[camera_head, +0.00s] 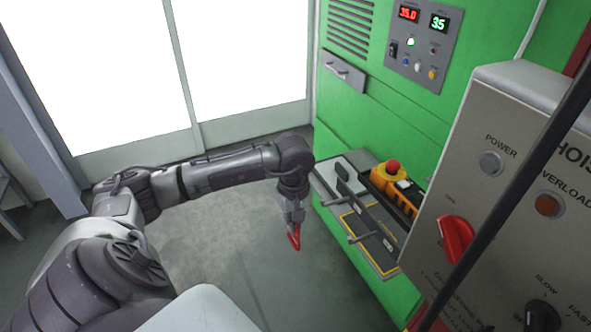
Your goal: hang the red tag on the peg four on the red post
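My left gripper (296,218) hangs pointing down near the middle of the view, over the grey floor and just left of the shelf on the green machine. A small red piece (294,239), which looks like the red tag, is between its fingertips. The fingers look closed on it; it is small in the view. My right gripper is not in view. I cannot make out the red post or its pegs; a strip of dark red (579,50) shows at the upper right edge, partly hidden.
A green machine (390,118) carries a display panel (424,40). Its shelf (362,240) holds a yellow box with a red button (391,168) and dark bars. A grey hoist control box (490,210) fills the right, with a dark bar crossing it. Open floor lies left.

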